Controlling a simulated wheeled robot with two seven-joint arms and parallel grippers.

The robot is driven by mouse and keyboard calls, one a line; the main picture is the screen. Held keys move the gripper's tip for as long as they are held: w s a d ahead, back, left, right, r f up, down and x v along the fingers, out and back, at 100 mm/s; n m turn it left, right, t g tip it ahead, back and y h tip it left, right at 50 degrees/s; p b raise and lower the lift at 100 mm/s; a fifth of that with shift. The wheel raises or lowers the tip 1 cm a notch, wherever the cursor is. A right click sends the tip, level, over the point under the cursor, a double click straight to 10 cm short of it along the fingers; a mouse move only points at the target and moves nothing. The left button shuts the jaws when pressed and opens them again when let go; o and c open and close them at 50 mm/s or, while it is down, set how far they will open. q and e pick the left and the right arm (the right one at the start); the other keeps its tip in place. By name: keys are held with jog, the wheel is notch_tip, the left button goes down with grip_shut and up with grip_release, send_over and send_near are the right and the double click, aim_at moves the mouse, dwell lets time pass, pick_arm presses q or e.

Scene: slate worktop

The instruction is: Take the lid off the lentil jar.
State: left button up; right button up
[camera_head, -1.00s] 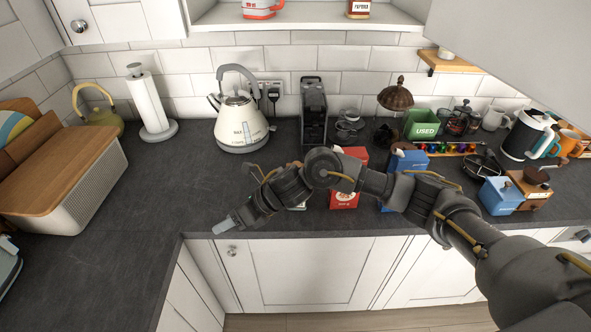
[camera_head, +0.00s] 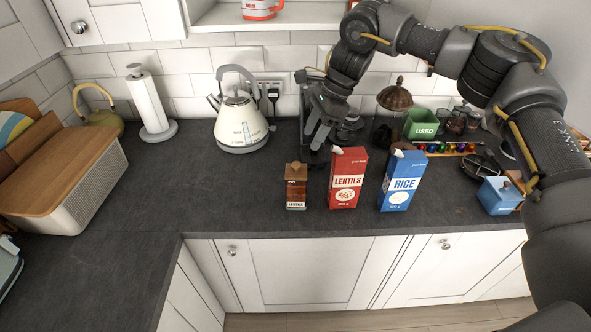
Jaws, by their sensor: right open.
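The lentil jar (camera_head: 296,196) is a small square jar with reddish-brown contents and a "LENTILS" label. It stands upright on the worktop left of the red carton. Its brown wooden lid (camera_head: 296,170) with a small knob sits on top. My right gripper (camera_head: 318,132) is open and empty, fingers pointing down, above and behind the jar and apart from it. My left gripper is not in view.
A red lentils carton (camera_head: 346,180) and a blue rice carton (camera_head: 400,182) stand right of the jar. A cream kettle (camera_head: 240,120) is behind left. A green "USED" bin (camera_head: 421,124) is behind right. The worktop (camera_head: 200,195) left of the jar is clear.

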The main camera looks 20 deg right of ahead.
aim_at(297, 164)
jog(key=p+x, duration=0.1)
jog(key=x, duration=0.3)
jog(key=shift+a+f, duration=0.15)
jog(key=shift+f, duration=0.05)
jog(key=p+x, duration=0.4)
jog(key=shift+w+a, duration=0.15)
jog(key=shift+a, duration=0.05)
jog(key=shift+a+f, duration=0.2)
jog(key=shift+f, duration=0.3)
grip_shut()
